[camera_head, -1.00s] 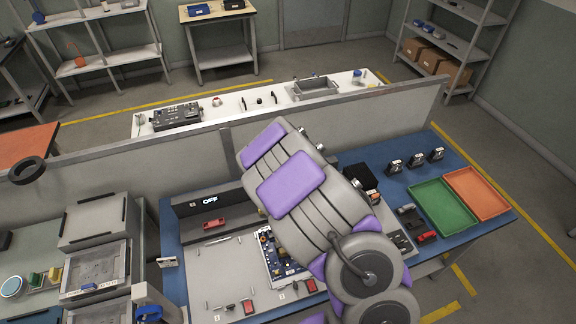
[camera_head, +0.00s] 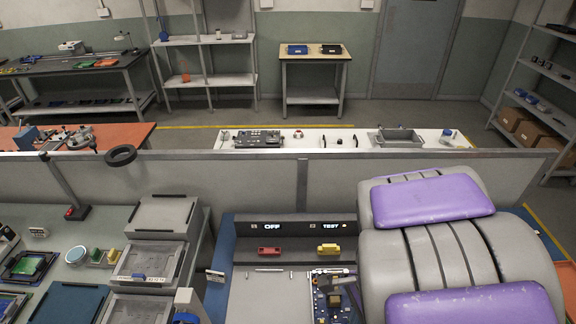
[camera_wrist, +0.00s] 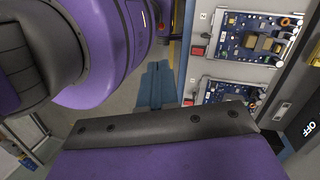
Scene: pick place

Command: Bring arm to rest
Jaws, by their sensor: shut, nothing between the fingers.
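My arm's grey links with purple pads fill the lower right of the head view, close to the camera. They hide the right part of the blue bench (camera_head: 220,255). My gripper does not show in the head view. In the wrist view, a dark bar with bolts and a purple panel, seemingly part of my gripper (camera_wrist: 165,125), crosses the bottom. It appears shut, with nothing visible held; its fingertips are not clearly seen. Two circuit boards, an upper one (camera_wrist: 245,37) and a lower one (camera_wrist: 228,92), lie beyond it. My purple and black arm parts fill the upper left.
A bench fixture shows OFF and TEST displays, a red part (camera_head: 269,252) and a yellow part (camera_head: 329,249). Grey bins (camera_head: 162,215) stand to its left. A grey partition (camera_head: 235,178) runs behind the bench. A white table (camera_head: 350,138) and shelves stand beyond.

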